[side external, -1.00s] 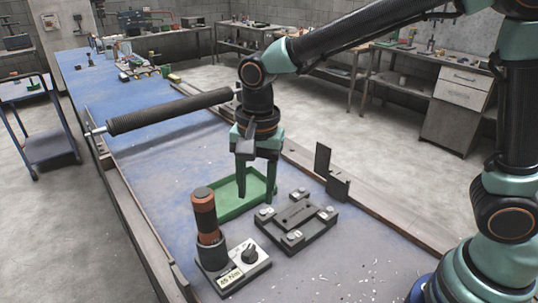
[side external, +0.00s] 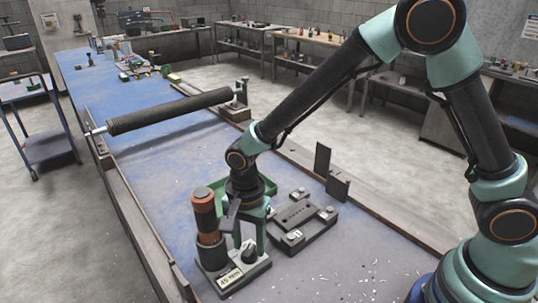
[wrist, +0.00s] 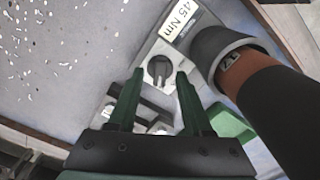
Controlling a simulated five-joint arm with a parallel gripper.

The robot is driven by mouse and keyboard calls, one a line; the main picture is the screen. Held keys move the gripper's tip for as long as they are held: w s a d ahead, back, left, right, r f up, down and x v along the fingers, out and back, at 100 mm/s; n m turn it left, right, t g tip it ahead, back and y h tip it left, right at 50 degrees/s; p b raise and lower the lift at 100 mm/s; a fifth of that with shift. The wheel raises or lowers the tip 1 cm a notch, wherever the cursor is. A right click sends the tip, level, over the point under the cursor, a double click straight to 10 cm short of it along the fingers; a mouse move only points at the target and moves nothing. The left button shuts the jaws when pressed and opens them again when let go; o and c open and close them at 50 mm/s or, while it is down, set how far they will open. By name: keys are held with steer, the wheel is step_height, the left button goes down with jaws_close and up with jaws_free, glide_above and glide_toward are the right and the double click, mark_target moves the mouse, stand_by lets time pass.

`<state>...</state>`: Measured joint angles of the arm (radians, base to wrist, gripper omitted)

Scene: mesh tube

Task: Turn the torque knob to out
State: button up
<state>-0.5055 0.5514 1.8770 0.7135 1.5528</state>
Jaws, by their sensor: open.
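The torque knob (wrist: 158,68) is a dark round knob with a raised bar on a grey base plate (side external: 256,272). In the wrist view its bar runs roughly up and down the picture. A "45 Nm" label (wrist: 180,20) sits on the same plate, also seen in the side view (side external: 229,279). My gripper (wrist: 160,75) is open and points down over the plate. Its fingertips show on either side of the knob in the wrist view. In the side view my gripper (side external: 250,244) partly hides the knob. I cannot tell if the fingers touch it.
A brown and black cylindrical tool (side external: 205,216) stands upright in a dark cup (wrist: 215,50), close beside my gripper. A dark fixture plate (side external: 304,221) lies to the right. A green tray (wrist: 230,122) is behind. The mesh tube (side external: 170,111) spans the bench farther back.

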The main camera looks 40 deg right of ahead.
steer(key=shift+f, duration=0.5)
jaws_close()
